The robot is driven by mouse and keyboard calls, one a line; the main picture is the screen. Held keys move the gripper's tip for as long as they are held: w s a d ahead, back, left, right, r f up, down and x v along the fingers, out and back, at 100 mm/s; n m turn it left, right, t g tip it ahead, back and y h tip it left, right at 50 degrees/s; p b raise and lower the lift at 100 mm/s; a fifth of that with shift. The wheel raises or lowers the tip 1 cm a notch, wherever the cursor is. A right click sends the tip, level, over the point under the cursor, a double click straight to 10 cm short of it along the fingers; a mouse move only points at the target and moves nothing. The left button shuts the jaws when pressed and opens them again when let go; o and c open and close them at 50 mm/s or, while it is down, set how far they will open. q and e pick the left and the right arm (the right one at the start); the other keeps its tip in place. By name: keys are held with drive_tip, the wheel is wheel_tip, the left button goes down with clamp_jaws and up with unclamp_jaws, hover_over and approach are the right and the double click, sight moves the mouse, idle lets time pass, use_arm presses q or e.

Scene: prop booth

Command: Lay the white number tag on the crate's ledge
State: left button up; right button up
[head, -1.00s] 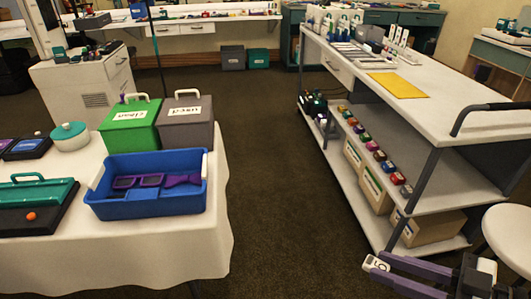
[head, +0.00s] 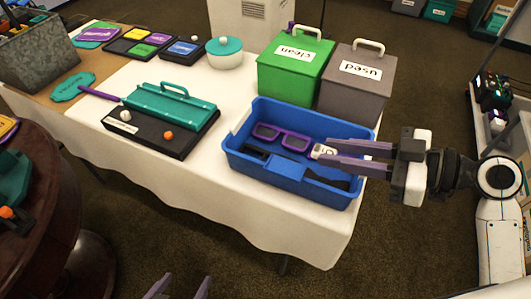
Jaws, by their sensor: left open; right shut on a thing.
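The white number tag (head: 320,152) is a small white piece with a dark mark, gripped at the fingertips of my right gripper (head: 330,154). That gripper's purple fingers reach in from the right over the blue crate (head: 285,187). The tag appears above the crate's interior; its height above the crate is hard to tell. The crate stands on the white-clothed table and holds purple-framed glasses (head: 282,137) and dark items.
A green "clean" box (head: 288,75) and a grey "used" box (head: 352,90) stand close behind the crate. A black tray with a teal lid-like piece (head: 165,118) lies left of it. A round dark wooden table (head: 45,215) is at lower left. Floor is open in front.

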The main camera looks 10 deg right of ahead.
drive_tip(key=w+a+r, duration=0.2)
drive_tip(key=a+r, duration=0.3)
drive_tip(key=a, duration=0.1)
drive_tip(key=b, duration=0.1)
hover_over(298, 171)
wheel_tip(298, 171, down, 5)
drive_tip(key=shift+f, duration=0.1)
wheel_tip(298, 171, down, 4)
drive_tip(key=shift+r+b, duration=0.1)
drive_tip(key=shift+b, duration=0.35)
use_arm(q)
drive_tip(key=shift+w+d+f, duration=0.1)
drive_tip(key=shift+d+f, duration=0.25)
drive_tip(key=shift+f, duration=0.1)
use_arm(e)
drive_tip(key=shift+f, duration=0.2)
